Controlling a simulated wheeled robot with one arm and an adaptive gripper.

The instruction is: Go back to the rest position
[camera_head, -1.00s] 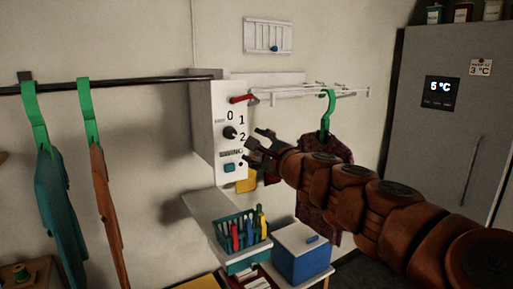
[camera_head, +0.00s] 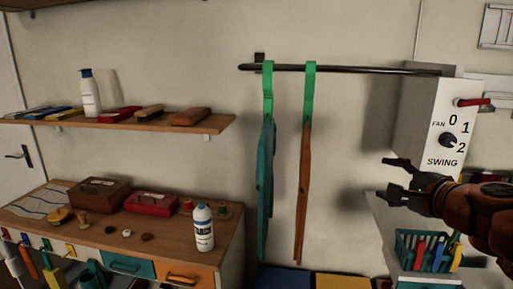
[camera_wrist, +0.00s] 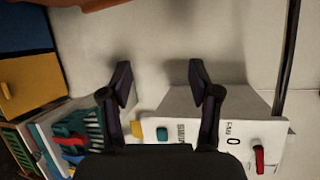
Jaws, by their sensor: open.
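My gripper (camera_head: 390,180) is open and empty at the right of the head view, on my brown arm. It is in front of and below the white fan control box (camera_head: 440,120), which has a black knob (camera_head: 447,139), the marks 0, 1, 2 and the word SWING. I cannot tell the gap between gripper and box. The box face (camera_wrist: 215,135) shows behind the right finger there, with a red lever (camera_wrist: 259,160).
A dark rail (camera_head: 345,69) on the wall carries a teal garment (camera_head: 265,180) and a brown garment (camera_head: 303,190) on green hangers. A teal basket (camera_head: 415,250) of pens is below my gripper. A wooden shelf (camera_head: 150,127) and a desk with a white bottle (camera_head: 203,228) stand left.

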